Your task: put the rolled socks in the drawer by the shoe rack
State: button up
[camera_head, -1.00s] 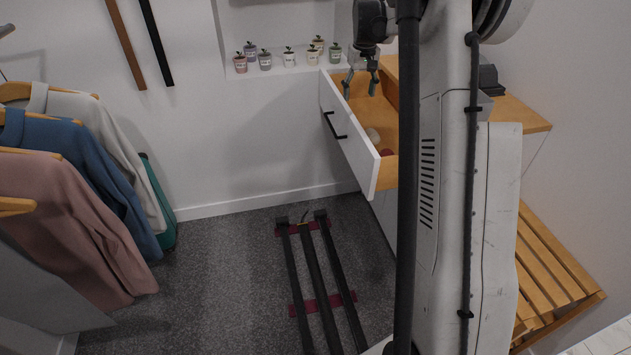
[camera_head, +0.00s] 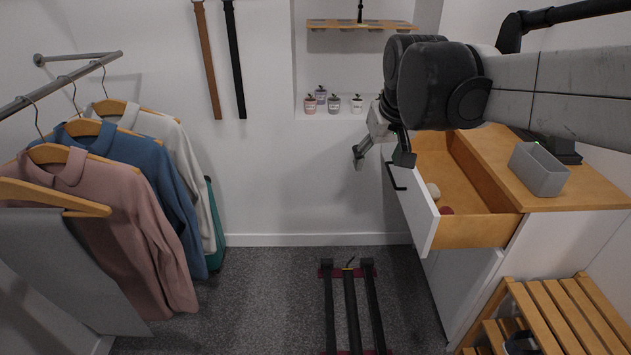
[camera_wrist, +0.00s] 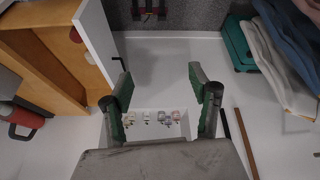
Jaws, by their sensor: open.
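The drawer (camera_head: 418,214) by the shoe rack is pulled open, with a white front and a black handle. Inside it lie a small whitish round thing (camera_head: 433,190) and a red thing (camera_head: 446,210) near the front. They also show in the wrist view, the whitish one (camera_wrist: 89,58) and the red one (camera_wrist: 75,35). Either may be rolled socks; I cannot tell for sure. My gripper (camera_head: 382,158) is open and empty, above and just left of the drawer front. In the wrist view its fingers (camera_wrist: 158,78) stand apart with nothing between them. The slatted wooden shoe rack (camera_head: 555,315) stands at lower right.
A grey open box (camera_head: 538,168) and a dark device (camera_head: 563,150) stand on the wooden cabinet top (camera_head: 590,190). Small pots (camera_head: 334,103) line a wall niche. Clothes (camera_head: 130,210) hang at left. The grey carpet (camera_head: 265,290) is clear between clothes and my base rails.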

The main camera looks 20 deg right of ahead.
jog(key=s+a+f, duration=0.2)
jog(key=s+a, duration=0.1)
jog(key=s, duration=0.2)
jog(key=s+a+f+t, duration=0.1)
jog(key=s+a+f, duration=0.1)
jog(key=s, duration=0.3)
jog(key=s+a+f+n+t, duration=0.1)
jog(key=s+a+f, duration=0.1)
jog(key=s, duration=0.3)
jog(key=shift+a+f+y, duration=0.3)
jog(key=shift+a+y, duration=0.1)
jog(key=shift+a, duration=0.5)
jog(key=shift+r+p, duration=0.95)
jog(key=shift+c, duration=0.5)
